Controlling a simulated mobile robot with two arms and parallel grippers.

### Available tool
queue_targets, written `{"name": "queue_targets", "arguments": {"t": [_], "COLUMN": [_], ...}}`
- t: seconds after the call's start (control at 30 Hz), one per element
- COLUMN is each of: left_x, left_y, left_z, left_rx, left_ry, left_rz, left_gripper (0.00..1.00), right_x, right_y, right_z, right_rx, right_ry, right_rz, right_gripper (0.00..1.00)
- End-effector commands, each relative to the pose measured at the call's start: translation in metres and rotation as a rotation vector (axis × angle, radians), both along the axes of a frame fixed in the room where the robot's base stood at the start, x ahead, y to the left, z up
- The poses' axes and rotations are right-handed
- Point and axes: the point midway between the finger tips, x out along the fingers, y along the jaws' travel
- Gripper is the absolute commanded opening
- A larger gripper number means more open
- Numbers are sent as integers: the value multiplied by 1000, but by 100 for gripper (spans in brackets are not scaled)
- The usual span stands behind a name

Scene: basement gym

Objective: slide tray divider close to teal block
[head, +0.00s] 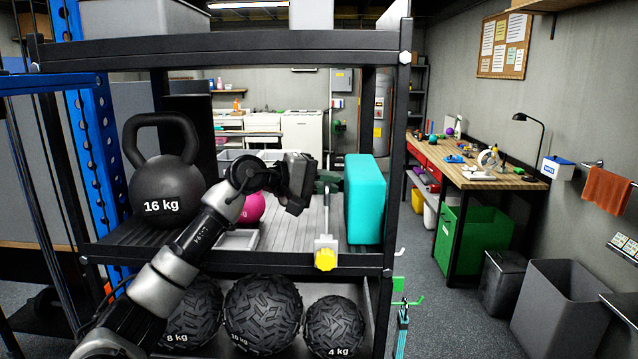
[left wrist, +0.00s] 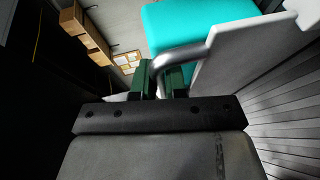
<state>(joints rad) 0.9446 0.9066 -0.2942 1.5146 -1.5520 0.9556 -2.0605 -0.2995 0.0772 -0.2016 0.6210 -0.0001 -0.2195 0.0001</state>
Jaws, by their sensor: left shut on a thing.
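The teal block (head: 366,200) stands upright at the right end of the slatted shelf tray (head: 290,232). The tray divider (head: 327,222) is a thin pale upright plate left of the block, with a yellow knob (head: 326,259) at its front; a narrow gap shows between them. My left gripper (head: 328,182) reaches in from the left. In the left wrist view, its green fingers (left wrist: 161,78) are shut on the grey bar handle of the divider (left wrist: 245,55), with the teal block (left wrist: 190,25) beyond. My right gripper is not in view.
A black 16 kg kettlebell (head: 165,185) stands on the left of the shelf, with a pink ball (head: 252,208) behind my arm. A black rack post (head: 396,150) borders the right side. Textured balls (head: 262,312) sit on the shelf below.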

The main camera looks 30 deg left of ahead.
Motion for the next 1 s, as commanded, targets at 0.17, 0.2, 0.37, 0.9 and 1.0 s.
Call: {"name": "queue_targets", "arguments": {"t": [0.17,0.2,0.37,0.9,1.0], "left_x": [4,4,3,-27,-44], "left_y": [-5,-5,-5,18,30], "left_z": [1,1,1,2,6], "left_rx": [-1,-1,-1,3,3], "left_ry": [-3,-3,-3,-3,-3], "left_rz": [2,2,2,5,5], "left_gripper": [0,0,22,22,22], "right_x": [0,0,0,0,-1], "right_y": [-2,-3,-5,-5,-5], "right_z": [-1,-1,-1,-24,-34], "right_rx": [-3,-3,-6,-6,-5], "right_ry": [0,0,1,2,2], "right_rz": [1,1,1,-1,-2], "right_gripper": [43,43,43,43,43]}}
